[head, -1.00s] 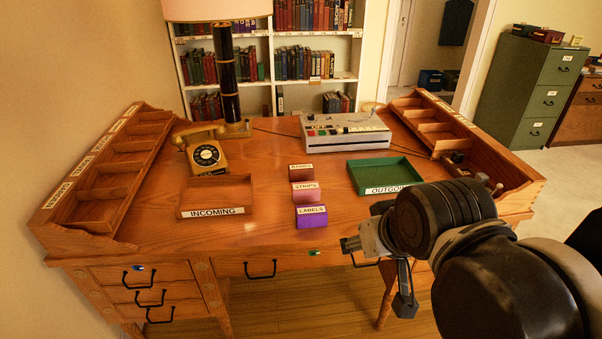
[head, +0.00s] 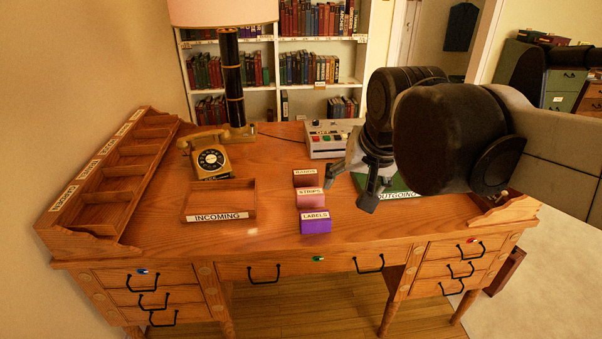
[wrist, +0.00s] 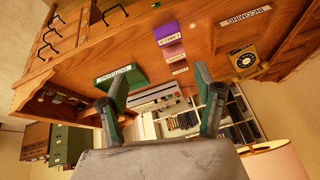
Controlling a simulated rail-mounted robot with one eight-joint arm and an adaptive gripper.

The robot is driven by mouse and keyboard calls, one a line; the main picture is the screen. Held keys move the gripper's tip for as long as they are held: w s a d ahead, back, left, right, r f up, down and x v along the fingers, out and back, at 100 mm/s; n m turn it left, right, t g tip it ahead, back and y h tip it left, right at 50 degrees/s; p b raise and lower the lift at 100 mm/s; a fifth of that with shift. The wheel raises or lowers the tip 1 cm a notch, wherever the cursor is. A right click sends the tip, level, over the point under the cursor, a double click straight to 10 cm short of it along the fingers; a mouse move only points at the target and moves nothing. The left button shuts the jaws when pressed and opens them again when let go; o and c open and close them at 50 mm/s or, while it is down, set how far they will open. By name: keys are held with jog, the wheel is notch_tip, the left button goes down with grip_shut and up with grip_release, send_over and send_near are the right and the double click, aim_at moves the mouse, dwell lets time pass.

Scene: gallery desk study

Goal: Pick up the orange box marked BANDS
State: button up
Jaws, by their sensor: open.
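The box marked BANDS (head: 306,180) looks brownish-orange and stands on the desk behind the pink STRIPS box (head: 310,199), with the purple LABELS box (head: 315,225) in front. In the wrist view the BANDS box (wrist: 178,65) appears between and beyond my fingers, partly small and hard to make out. My gripper (head: 351,187) is open and empty, above the desk to the right of the BANDS box and apart from it. In the wrist view my gripper (wrist: 160,76) shows two spread fingers with nothing between them.
A green OUTGOING tray (head: 400,196) lies under my arm, partly hidden. A brown INCOMING tray (head: 254,203) is left of the boxes. A grey machine (head: 322,142) with buttons stands behind; a telephone (head: 212,162) and lamp (head: 233,85) are back left.

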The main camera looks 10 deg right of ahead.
jog(key=w+r+m+g, duration=0.1)
jog(key=w+r+m, duration=0.3)
jog(key=w, duration=0.9)
jog(key=m+g+p, duration=0.2)
jog(key=m+g, duration=0.3)
jog(key=m, duration=0.7)
send_over(306, 172)
notch_tip(306, 172, down, 20)
jog(key=f, duration=0.8)
jog(key=shift+a+f, duration=0.25)
jog(key=shift+a, duration=0.1)
jog(key=shift+w+d+f, duration=0.1)
jog(key=shift+d+f, duration=0.05)
jog(key=shift+f, duration=1.15)
jog(key=shift+d+f, duration=0.15)
jog(key=shift+f, duration=1.15)
jog(key=c, duration=1.3)
jog(key=shift+r, duration=0.15)
